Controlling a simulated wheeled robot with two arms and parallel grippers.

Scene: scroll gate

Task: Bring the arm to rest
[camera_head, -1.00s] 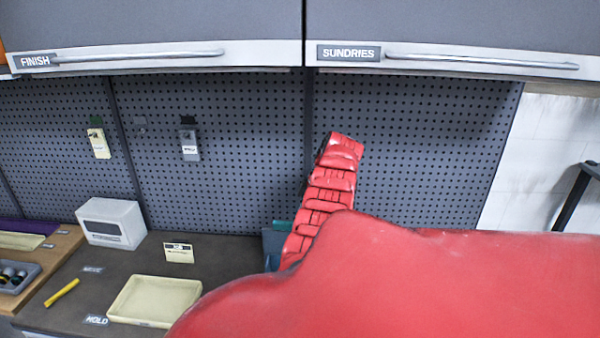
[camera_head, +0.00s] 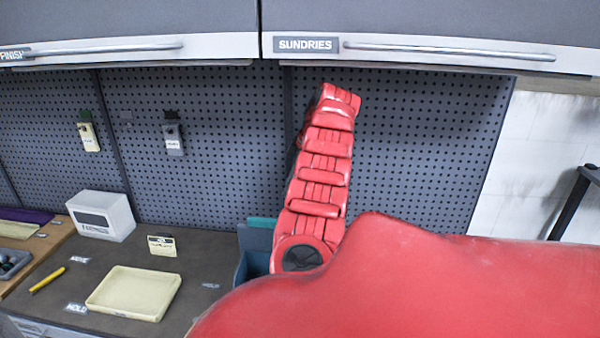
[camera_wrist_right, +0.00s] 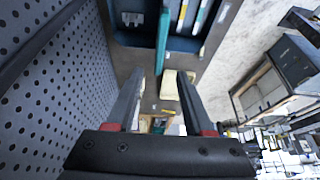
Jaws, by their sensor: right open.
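My right arm (camera_head: 322,160) is the red segmented arm that rises in front of the pegboard in the head view. A large red part of my own body fills the lower right of that view. The right gripper does not show in the head view. In the right wrist view my right gripper (camera_wrist_right: 160,85) is open, its two dark fingers apart with nothing held between them. The bench surface lies beyond the fingers. My left gripper is in neither view.
Cabinets with a SUNDRIES label (camera_head: 306,45) hang above the pegboard (camera_head: 430,140). On the bench are a cream tray (camera_head: 134,292), a white box (camera_head: 101,215), a yellow marker (camera_head: 47,280) and a blue-grey bin (camera_head: 256,245), close beside my arm.

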